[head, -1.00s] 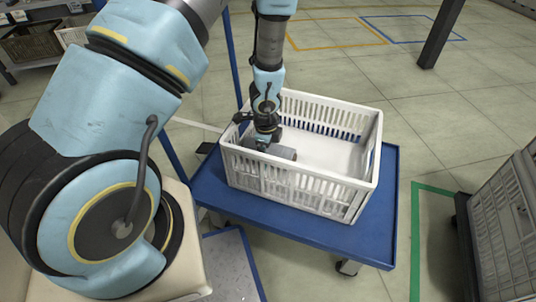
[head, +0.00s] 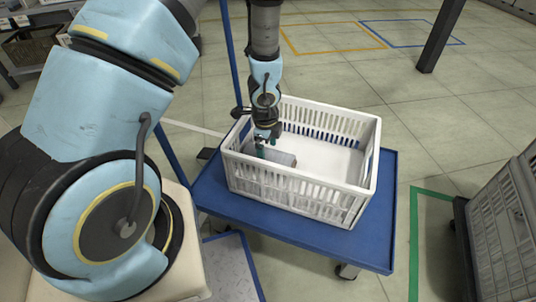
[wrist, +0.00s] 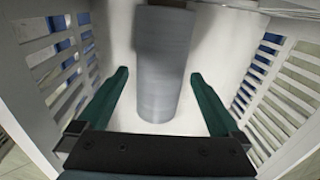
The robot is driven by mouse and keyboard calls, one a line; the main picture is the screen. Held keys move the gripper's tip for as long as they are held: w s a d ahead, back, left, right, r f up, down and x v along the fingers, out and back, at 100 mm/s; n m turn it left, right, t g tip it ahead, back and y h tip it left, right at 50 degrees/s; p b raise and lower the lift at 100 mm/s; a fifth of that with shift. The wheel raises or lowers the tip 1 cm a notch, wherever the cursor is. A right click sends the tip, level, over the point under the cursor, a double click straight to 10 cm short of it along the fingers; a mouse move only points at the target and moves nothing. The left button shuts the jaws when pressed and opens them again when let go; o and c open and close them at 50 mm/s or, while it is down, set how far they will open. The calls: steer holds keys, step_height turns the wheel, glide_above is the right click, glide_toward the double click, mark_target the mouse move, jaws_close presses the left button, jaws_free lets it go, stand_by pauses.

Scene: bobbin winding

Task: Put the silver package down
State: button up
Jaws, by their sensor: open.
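The silver package (head: 281,158) is a grey cylinder lying on its side on the floor of the white crate (head: 300,187), near its left end. In the wrist view the package (wrist: 163,65) lies lengthwise between the green fingers, with a gap on each side. My gripper (head: 262,145) is open and empty just above the package, inside the crate's left part. It also shows in the wrist view (wrist: 158,78). The front wall's slats partly hide the package in the head view.
The crate stands on a blue cart (head: 376,222). Its right part is empty. The crate's slatted walls rise close on both sides of my gripper. A grey crate (head: 503,225) stands at the far right, with open floor between.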

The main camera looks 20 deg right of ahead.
mark_target(267, 155)
steer(key=r, duration=0.2)
steer(key=r+p, duration=0.1)
steer(key=r, duration=0.2)
steer(key=r+p, duration=0.1)
steer(key=r, duration=0.1)
steer(key=shift+s+a+r, duration=0.25)
steer(key=shift+s, duration=0.05)
